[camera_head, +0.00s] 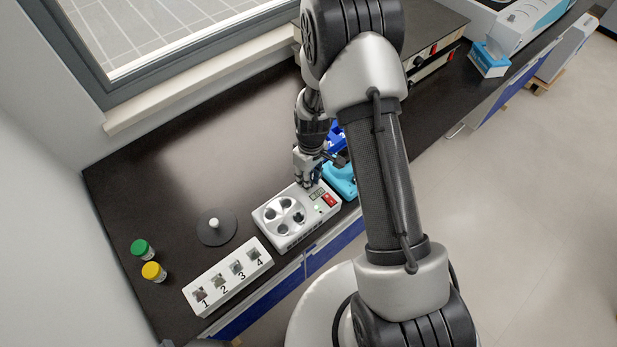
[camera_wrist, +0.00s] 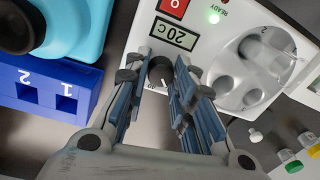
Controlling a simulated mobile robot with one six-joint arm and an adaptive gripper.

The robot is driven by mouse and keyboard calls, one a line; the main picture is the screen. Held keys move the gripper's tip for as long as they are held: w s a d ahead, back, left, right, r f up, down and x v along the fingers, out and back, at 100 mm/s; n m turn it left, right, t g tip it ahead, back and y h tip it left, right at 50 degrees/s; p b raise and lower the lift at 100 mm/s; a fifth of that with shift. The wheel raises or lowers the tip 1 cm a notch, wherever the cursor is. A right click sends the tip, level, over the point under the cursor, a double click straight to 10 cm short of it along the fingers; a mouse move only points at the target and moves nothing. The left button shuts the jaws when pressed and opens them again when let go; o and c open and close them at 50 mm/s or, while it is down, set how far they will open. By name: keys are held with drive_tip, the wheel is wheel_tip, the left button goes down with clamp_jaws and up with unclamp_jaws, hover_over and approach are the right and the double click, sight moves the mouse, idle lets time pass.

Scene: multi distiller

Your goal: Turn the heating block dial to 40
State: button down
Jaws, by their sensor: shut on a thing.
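The heating block (camera_head: 296,216) is a white box on the dark bench, with a round silver plate with several wells, a red switch, a green light and a small display. In the wrist view the heating block (camera_wrist: 212,50) shows upside down, and its display (camera_wrist: 174,34) reads 20C. The dial (camera_wrist: 161,72) is a dark knob with a light pointer mark, below the display. My gripper (camera_wrist: 162,84) is shut on the dial, one finger on each side. In the head view my gripper (camera_head: 307,180) is at the block's far edge, and the dial is hidden.
A white rack (camera_head: 228,277) numbered 1 to 4 stands left of the block. A grey disc with a white knob (camera_head: 216,227) and green-capped (camera_head: 140,248) and yellow-capped (camera_head: 153,271) jars lie further left. A blue rack (camera_wrist: 50,90) and a cyan device (camera_wrist: 75,28) are close beside my gripper.

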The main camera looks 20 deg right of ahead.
drive_tip(key=shift+m, duration=0.3)
drive_tip(key=m, duration=0.3)
drive_tip(key=shift+m, duration=2.4)
drive_tip(key=shift+t, duration=0.3)
drive_tip(key=c, duration=1.3)
unclamp_jaws()
drive_tip(key=shift+c, duration=0.2)
drive_tip(key=shift+r, duration=0.1)
wheel_tip(320, 180, up, 12)
drive_tip(key=shift+s+d, duration=0.15)
drive_tip(key=shift+d, duration=0.2)
